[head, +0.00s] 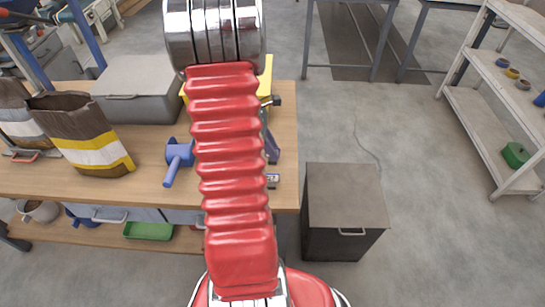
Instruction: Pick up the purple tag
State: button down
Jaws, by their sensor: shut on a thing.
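My red ribbed arm rises through the middle of the head view and covers part of the wooden table (130,187). My gripper does not show; what it holds cannot be seen. I cannot make out the purple tag clearly. A dark, purplish piece (272,152) shows at the right edge of my arm, over the table, mostly hidden, and I cannot tell what it is.
On the table are a grey lidded box (137,90), an open brown, white and yellow bag (80,135) and a blue tool (178,158). A dark cabinet (343,210) stands right of the table. White shelves (500,100) stand far right, with clear floor between.

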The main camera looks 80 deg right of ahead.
notch_tip(320, 180, up, 10)
dwell(0.7)
jog(key=shift+w, duration=0.1)
dwell(0.4)
